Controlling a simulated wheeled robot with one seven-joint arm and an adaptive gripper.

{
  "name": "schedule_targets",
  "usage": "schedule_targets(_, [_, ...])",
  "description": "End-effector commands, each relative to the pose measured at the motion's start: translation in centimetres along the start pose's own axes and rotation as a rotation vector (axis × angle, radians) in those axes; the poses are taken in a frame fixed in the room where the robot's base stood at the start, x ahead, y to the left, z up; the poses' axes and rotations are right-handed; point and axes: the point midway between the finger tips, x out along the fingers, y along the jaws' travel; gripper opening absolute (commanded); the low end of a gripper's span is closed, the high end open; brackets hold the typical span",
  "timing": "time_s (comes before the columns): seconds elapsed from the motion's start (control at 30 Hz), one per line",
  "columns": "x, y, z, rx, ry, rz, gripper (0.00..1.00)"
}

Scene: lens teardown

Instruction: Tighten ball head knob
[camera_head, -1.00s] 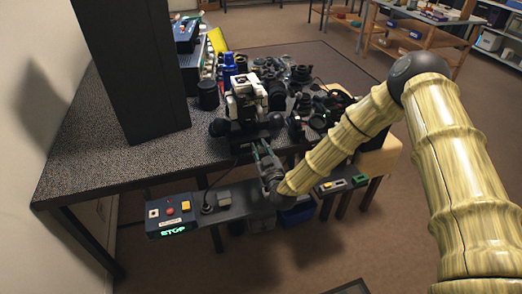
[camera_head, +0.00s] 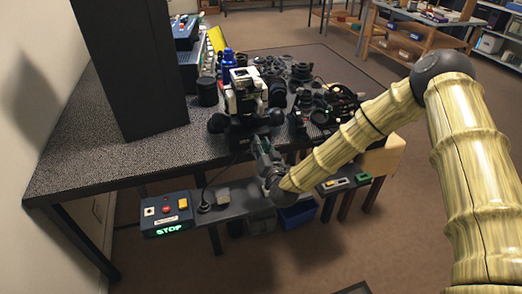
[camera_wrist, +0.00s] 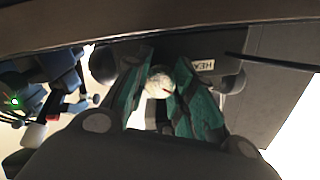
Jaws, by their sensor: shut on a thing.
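The ball head knob (camera_wrist: 158,82) is a small pale round piece with a red mark, seen between the fingertips in the wrist view. My gripper (camera_wrist: 160,90) has dark green fingers and is shut on the knob, one finger on each side. In the head view my gripper (camera_head: 262,142) reaches the front of the black and white device (camera_head: 246,95) at the table's front edge; the knob itself is hidden there. A label reading "HEA" (camera_wrist: 195,65) shows just right of the knob.
The dark speckled table (camera_head: 110,165) holds a tall black panel (camera_head: 130,65) at left and several black camera parts (camera_head: 310,105) at right. A control box (camera_head: 167,213) with a lit STOP sign sits on a lower shelf. A thin cable (camera_wrist: 275,62) crosses the wrist view.

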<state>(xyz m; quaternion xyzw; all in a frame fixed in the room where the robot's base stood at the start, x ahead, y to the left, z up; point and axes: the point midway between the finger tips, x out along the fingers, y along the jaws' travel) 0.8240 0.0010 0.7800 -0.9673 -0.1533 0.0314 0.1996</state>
Motion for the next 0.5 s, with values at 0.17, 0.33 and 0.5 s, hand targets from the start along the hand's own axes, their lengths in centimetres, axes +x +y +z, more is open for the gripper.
schedule_targets(0.17, [-0.07,0.30,0.37,0.169,-0.001,0.002,0.01])
schedule_targets(0.33, [-0.05,0.30,0.36,0.331,0.000,0.002,0.01])
schedule_targets(0.5, [-0.06,0.31,0.39,0.490,-0.001,0.003,0.01])
